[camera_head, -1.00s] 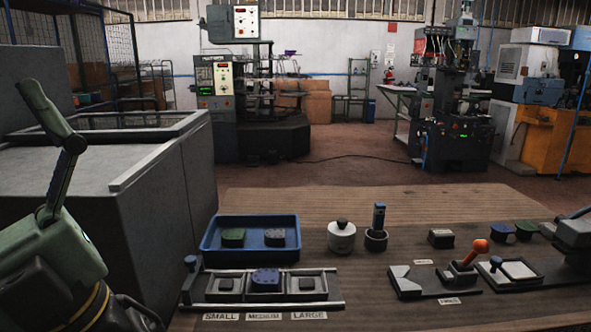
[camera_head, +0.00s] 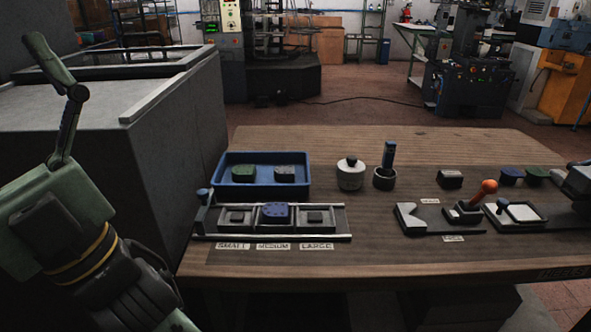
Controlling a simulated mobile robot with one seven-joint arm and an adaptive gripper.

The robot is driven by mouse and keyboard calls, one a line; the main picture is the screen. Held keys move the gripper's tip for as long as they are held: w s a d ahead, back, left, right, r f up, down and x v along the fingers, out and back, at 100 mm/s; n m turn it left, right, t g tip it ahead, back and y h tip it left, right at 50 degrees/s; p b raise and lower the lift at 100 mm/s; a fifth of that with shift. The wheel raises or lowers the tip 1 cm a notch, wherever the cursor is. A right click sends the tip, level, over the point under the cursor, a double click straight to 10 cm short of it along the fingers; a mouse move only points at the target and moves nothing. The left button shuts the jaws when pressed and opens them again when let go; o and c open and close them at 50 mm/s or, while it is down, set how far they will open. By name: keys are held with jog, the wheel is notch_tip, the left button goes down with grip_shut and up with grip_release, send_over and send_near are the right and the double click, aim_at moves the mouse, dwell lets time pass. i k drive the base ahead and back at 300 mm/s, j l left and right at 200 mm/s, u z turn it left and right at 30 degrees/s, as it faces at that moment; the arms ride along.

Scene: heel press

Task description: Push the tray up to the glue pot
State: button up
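The blue tray (camera_head: 225,188) sits on the wooden table, left of the glue pot, behind a railed fixture. It holds a green block (camera_head: 243,172) and a dark grey block (camera_head: 285,173). The glue pot (camera_head: 350,180), pale and round with a black knob on its lid, stands upright to the tray's right. A narrow strip of bare table separates the two. My gripper (camera_head: 150,297) is at the lower left, off the table's front left corner and well apart from the tray. Its fingers are dark and unclear, so I cannot tell whether it is open or shut.
A fixture (camera_head: 335,237) with three seats, labelled SMALL, MEDIUM and LARGE, lies in front of the tray; a blue piece (camera_head: 275,213) is in its middle. A cup with a blue-handled tool (camera_head: 388,157) stands right of the pot. A grey cabinet (camera_head: 170,170) stands left.

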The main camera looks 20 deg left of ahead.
aim_at(265, 186)
jog(key=k+j+z, duration=0.35)
jog(key=j, duration=0.25)
jog(key=k+j+z, duration=0.3)
jog(key=j, duration=0.2)
jog(key=k+j+z, duration=0.35)
jog(key=i+j, duration=0.5)
jog(key=i, duration=0.2)
jog(key=i+j, duration=0.45)
jog(key=i, duration=0.2)
